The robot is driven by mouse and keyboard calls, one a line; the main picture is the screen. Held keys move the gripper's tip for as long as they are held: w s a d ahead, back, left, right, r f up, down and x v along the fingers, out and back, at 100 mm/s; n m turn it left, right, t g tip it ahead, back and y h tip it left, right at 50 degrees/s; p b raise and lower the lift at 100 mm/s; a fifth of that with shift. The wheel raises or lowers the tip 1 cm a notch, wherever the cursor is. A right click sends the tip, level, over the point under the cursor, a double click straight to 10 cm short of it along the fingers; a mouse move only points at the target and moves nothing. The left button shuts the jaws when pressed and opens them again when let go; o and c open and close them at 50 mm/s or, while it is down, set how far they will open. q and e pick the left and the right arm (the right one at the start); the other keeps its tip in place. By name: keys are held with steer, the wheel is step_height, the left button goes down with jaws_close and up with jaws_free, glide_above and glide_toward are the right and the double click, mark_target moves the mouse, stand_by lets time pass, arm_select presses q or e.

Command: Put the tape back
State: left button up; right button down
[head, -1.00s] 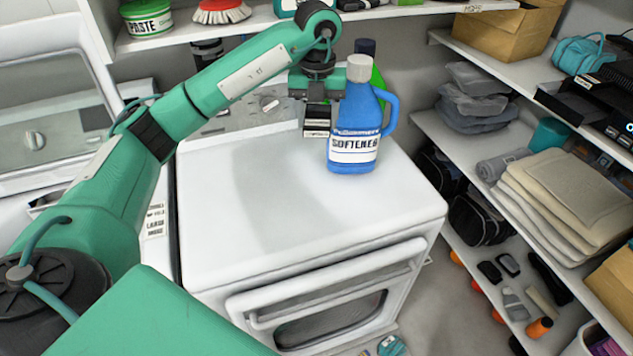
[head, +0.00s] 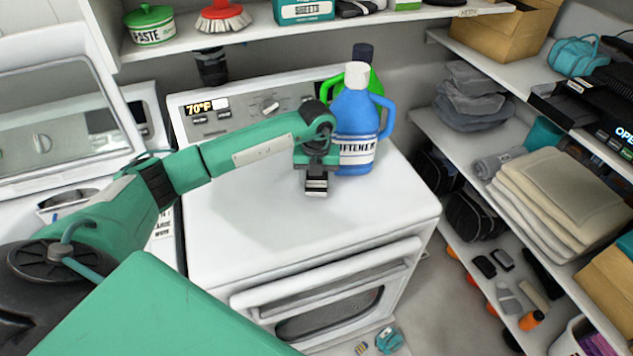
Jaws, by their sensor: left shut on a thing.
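My left gripper (head: 316,187) hangs fingers down over the white dryer top (head: 270,225), just left of the blue softener bottle (head: 356,112). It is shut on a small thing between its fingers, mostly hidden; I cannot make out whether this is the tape. I cannot pick out a roll of tape for certain anywhere else in view. The gripper's wrist overlaps the bottle's lower left side in the picture; I cannot tell if they touch. My right gripper is not in view.
A green bottle (head: 331,88) stands behind the blue one. A shelf above holds a paste tub (head: 150,26), a red brush (head: 223,17) and a sheets box (head: 303,11). Stocked shelves line the right. A small teal item (head: 389,341) lies on the floor. The dryer's front top is clear.

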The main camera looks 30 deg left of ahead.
arm_select(q)
steer(key=shift+f, duration=1.05)
steer(key=shift+f, duration=0.2)
steer(key=o, duration=1.1)
steer(key=shift+r, duration=0.1)
